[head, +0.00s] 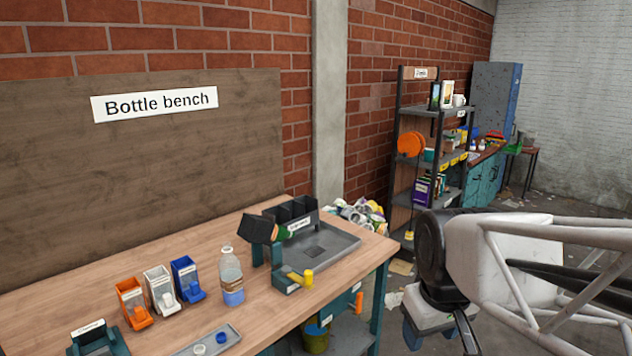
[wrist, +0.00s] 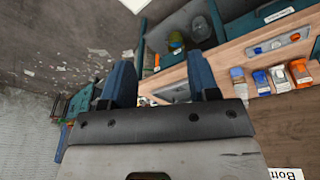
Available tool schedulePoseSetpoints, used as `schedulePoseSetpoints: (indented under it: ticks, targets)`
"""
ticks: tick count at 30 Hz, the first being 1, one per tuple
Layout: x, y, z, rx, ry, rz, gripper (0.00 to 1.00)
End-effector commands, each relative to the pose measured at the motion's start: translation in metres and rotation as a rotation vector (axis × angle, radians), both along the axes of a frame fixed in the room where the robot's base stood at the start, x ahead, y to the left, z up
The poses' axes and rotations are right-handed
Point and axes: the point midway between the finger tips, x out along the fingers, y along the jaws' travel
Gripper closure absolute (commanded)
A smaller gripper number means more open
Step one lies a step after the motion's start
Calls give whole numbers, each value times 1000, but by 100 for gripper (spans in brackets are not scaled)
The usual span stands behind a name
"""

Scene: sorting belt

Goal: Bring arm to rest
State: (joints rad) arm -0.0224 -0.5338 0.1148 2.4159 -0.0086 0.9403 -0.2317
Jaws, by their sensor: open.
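My gripper (head: 440,333) is at the lower right of the head view, off the right end of the wooden bench (head: 120,268) and apart from it. In the wrist view my gripper (wrist: 160,75) shows two blue fingers spread apart with nothing between them. My arm runs in from the right edge of the head view. The fingertips are partly cut off or hidden in the head view.
A clear bottle (head: 231,278) with blue liquid stands upright on the bench. Orange (head: 132,303), white (head: 161,290) and blue (head: 187,279) dispensers stand left of it. A grey tray (head: 335,248) lies at the bench's right end. A shelf (head: 448,112) stands behind.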

Motion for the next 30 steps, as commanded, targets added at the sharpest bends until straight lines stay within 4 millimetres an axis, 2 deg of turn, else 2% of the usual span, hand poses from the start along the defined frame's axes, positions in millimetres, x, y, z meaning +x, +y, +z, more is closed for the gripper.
schedulePoseSetpoints:
  ticks: [1,4,10,15,30]
  targets:
    - [-13,-3,-2,8,-8,-46,45]
    - [-34,-6,-7,25,-17,-136,45]
    - [-59,-10,-15,47,-28,-247,45]
    - [-64,-11,-17,53,-29,-274,45]
    - [-64,-11,-17,53,-29,-273,45]
